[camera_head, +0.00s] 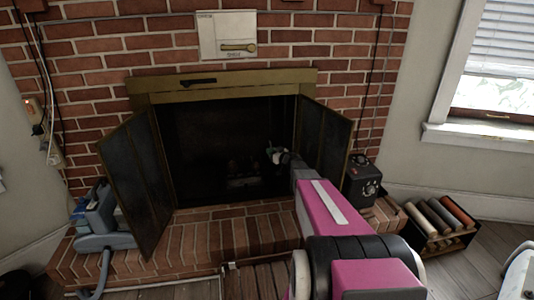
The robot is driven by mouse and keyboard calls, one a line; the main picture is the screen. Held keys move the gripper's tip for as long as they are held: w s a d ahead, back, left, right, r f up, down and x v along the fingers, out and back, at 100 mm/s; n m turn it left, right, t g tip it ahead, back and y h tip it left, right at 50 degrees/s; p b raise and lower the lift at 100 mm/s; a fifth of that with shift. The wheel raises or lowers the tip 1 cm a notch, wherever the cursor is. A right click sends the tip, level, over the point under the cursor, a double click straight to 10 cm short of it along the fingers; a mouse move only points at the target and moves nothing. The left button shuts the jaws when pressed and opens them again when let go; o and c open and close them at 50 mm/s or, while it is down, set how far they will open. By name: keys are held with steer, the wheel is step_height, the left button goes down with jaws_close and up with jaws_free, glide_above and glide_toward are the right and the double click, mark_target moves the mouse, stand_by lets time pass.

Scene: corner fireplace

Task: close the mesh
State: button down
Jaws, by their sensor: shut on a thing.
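The fireplace opening (215,140) is dark and set in a brick wall under a brass-coloured frame. A dark mesh (285,120) hangs at the right side of the opening; its edges are hard to make out. My gripper (273,155) is at the right part of the opening, at the mesh, and is shut on it. The fingertips are small and dark here, so the exact grip point is unclear. My pink arm reaches in from the lower right and hides part of the hearth.
The left fireplace door (138,180) and right door (326,140) are folded outward. A grey-blue device (100,225) stands left on the brick hearth (200,238). A black box (362,180) and a rack of rolls (440,225) stand at the right.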

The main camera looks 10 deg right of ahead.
steer(key=c, duration=1.5)
jaws_free()
steer(key=v, duration=1)
steer(key=shift+s+d, duration=0.25)
steer(key=shift+s, duration=0.05)
